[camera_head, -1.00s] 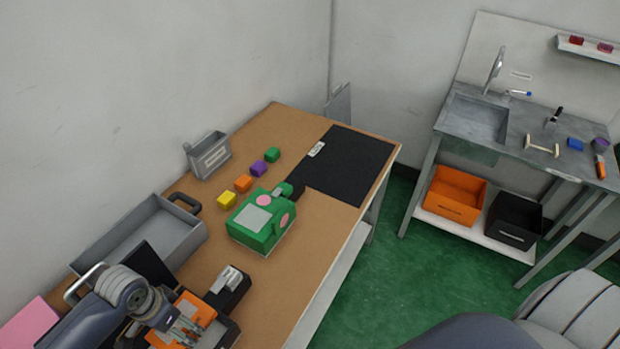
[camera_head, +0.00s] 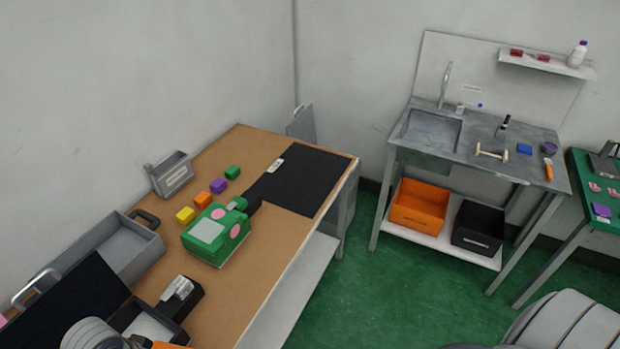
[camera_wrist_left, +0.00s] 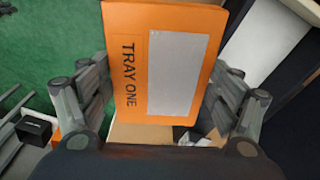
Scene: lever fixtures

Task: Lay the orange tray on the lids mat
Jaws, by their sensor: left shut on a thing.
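The orange tray (camera_wrist_left: 172,15) reads "TRAY ONE" and has a grey panel on its face. My left gripper (camera_wrist_left: 160,88) is shut on it, with a finger on either side. In the head view only a sliver of orange shows at the bottom edge, beside my left arm, and the fingers are out of frame. A flat black mat (camera_head: 306,180) with a small white tag lies bare at the far end of the wooden table; the tag is too small to read. My right gripper is not in view.
A green box with pink discs (camera_head: 217,232) stands between my left arm and the mat. Several small coloured blocks (camera_head: 203,199) line up behind it. A grey open tray (camera_head: 125,250), a black open box (camera_head: 150,322) and a grey bin (camera_head: 172,175) stand on the table (camera_head: 262,243).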

